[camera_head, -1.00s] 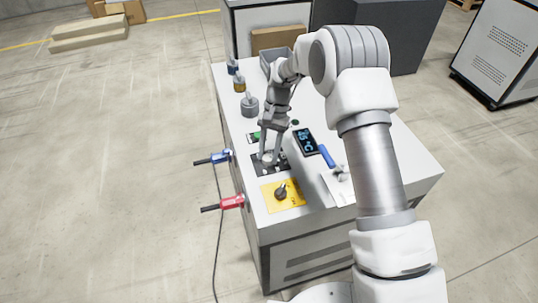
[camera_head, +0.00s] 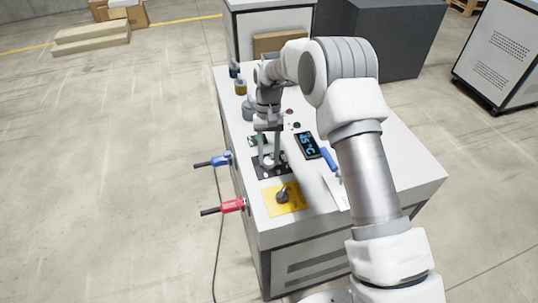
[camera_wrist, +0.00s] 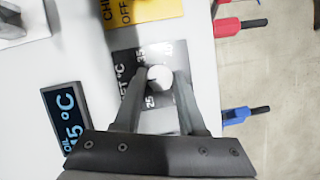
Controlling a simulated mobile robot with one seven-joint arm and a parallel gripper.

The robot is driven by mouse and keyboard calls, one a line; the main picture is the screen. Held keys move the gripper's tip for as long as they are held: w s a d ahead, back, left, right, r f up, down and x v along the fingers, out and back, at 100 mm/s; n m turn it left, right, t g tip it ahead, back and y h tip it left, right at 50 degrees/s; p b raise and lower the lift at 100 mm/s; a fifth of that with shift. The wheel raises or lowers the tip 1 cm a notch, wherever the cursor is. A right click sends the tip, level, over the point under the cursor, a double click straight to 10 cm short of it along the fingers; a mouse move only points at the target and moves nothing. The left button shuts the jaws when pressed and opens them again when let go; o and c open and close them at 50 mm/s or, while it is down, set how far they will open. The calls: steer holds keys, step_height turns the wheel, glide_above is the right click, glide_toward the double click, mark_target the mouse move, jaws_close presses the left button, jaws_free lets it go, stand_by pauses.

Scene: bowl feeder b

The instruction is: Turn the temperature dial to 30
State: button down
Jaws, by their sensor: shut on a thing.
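The temperature dial is a round pale knob (camera_wrist: 158,77) on a black plate (camera_wrist: 122,62) with white numbers; 25 and 35 are legible in the wrist view. My gripper (camera_wrist: 160,82) is shut on the knob, one finger on each side of it. In the head view my gripper (camera_head: 269,160) reaches down onto the black plate (camera_head: 262,172). The fingers and palm hide part of the scale, and I cannot tell which number the dial points to. A dark display (camera_wrist: 66,118) with blue characters shows OIL and a reading ending in 5 °C, partly hidden by my gripper.
A yellow plate (camera_head: 293,207) with a black switch (camera_head: 282,196) lies just nearer than the dial. Blue (camera_head: 221,160) and red (camera_head: 232,205) plugs stick out of the bench's left side. A blue-handled tool (camera_head: 328,158) lies right of the display (camera_head: 307,146). Cylindrical fittings (camera_head: 240,88) stand farther back.

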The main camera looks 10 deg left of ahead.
steer(key=shift+c, duration=2.4)
jaws_free()
steer(key=v, duration=1.7)
steer(key=shift+r+p, duration=0.2)
steer(key=shift+p, duration=0.15)
steer(key=shift+r, duration=0.1)
